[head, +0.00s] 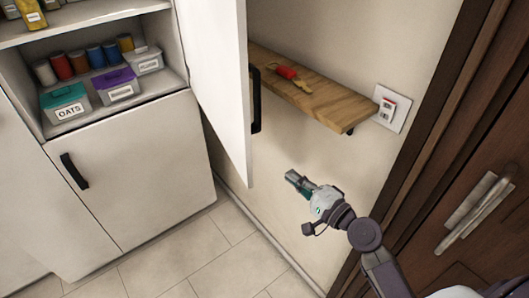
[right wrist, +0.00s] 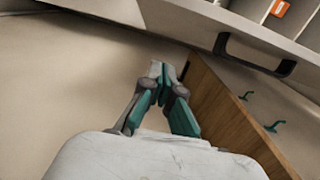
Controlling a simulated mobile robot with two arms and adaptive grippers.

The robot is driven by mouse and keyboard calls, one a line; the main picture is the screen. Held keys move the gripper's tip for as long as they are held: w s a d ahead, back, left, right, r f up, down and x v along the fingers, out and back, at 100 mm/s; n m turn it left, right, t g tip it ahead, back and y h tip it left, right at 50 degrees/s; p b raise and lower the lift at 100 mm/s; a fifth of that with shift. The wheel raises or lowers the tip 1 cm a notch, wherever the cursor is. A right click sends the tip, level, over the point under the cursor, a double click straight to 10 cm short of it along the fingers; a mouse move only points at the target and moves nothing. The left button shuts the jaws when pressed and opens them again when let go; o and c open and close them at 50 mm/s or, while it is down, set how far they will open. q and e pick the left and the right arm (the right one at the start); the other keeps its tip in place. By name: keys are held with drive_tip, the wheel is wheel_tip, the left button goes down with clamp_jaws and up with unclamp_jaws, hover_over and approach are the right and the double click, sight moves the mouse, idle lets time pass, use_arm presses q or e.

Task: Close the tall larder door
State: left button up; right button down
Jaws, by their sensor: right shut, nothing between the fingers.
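The tall larder door (head: 216,75) is white and stands open, swung out from the right side of the larder. Its black handle (head: 256,98) is on the door's right edge, and it also shows in the right wrist view (right wrist: 254,54). My right gripper (head: 292,177) is in front of the wall, below and to the right of the handle, apart from the door. Its fingers (right wrist: 162,70) are shut with nothing between them. My left gripper is not in view.
The open larder shelf (head: 160,88) holds jars and labelled boxes. A wooden wall shelf (head: 318,95) with a red-handled item (head: 288,73) sits just right of the door. A lower cupboard (head: 140,170) is shut. A brown door (head: 470,200) is at right; tiled floor (head: 190,250) is clear.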

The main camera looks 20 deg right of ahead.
drive_tip(key=w+a+p, duration=0.3)
drive_tip(key=w+a, duration=0.4)
drive_tip(key=w, duration=0.1)
drive_tip(key=shift+w+a+p, duration=0.3)
drive_tip(key=shift+a+p, duration=0.05)
drive_tip(key=shift+f, duration=0.1)
